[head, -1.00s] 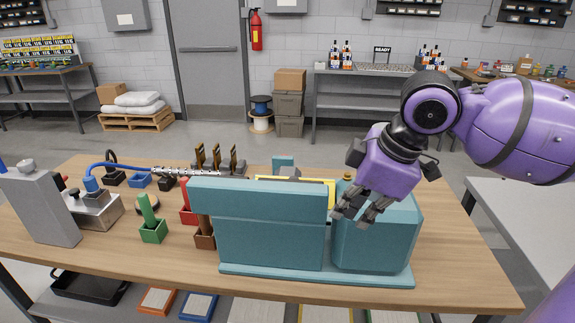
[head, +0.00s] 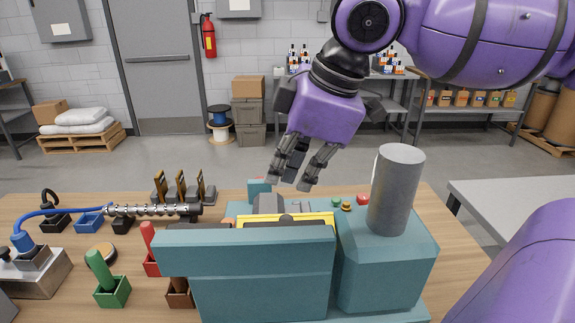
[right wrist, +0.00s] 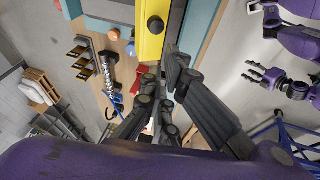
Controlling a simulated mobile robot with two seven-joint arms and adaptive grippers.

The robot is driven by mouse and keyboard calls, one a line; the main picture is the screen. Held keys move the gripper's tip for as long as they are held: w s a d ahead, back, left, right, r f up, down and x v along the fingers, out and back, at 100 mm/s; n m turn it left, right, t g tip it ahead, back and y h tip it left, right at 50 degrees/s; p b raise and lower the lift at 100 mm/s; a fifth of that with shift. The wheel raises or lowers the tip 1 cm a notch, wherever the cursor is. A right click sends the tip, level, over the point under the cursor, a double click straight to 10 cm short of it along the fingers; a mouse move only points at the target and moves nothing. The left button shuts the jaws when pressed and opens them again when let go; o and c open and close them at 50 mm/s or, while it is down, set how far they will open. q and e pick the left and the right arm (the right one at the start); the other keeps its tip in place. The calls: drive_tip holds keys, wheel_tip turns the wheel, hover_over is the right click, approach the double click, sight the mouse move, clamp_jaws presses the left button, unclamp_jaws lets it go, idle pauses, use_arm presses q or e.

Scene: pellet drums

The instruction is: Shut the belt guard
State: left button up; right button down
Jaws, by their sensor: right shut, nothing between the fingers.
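The belt guard (head: 285,219) appears as a yellow strip along the top of the teal machine (head: 262,290), behind its front wall. Its angle is hard to judge from here. In the right wrist view the yellow guard (right wrist: 151,35) is at the top centre, beyond my fingers. My right gripper (head: 290,180) is shut and empty, above and behind the guard, with a gap between them in the head view. My left gripper (right wrist: 257,77) shows only in the right wrist view, at the right, with its fingers apart and nothing between them.
A grey cylinder (head: 396,190) stands on the machine's right part. Small red and green buttons (head: 350,202) lie behind it. A metal spindle (head: 155,210), a blue hose and several coloured bins crowd the table's left. Bare floor lies behind the table.

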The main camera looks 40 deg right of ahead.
drive_tip(key=b, duration=0.2)
hover_over(280, 220)
drive_tip(key=s+a, duration=0.2)
drive_tip(key=f, duration=0.6)
drive_tip(key=shift+s+d+f, duration=0.1)
drive_tip(key=shift+d+f, duration=0.15)
drive_tip(key=shift+w+d+f, duration=0.25)
drive_tip(key=shift+w+f, duration=0.15)
drive_tip(key=shift+f, duration=0.2)
drive_tip(key=shift+w+d+f, duration=0.2)
drive_tip(key=shift+w+f, duration=0.15)
drive_tip(key=shift+f, duration=0.2)
drive_tip(key=shift+w+d+f, duration=0.1)
drive_tip(key=shift+w+f, duration=0.05)
drive_tip(key=shift+f, duration=0.05)
use_arm(q)
drive_tip(key=shift+w+a+f, duration=0.3)
drive_tip(key=shift+w+f, duration=0.2)
drive_tip(key=shift+f, duration=0.25)
use_arm(e)
drive_tip(key=shift+w, duration=0.1)
use_arm(q)
drive_tip(key=shift+s+a, duration=0.1)
drive_tip(key=shift+f, duration=0.1)
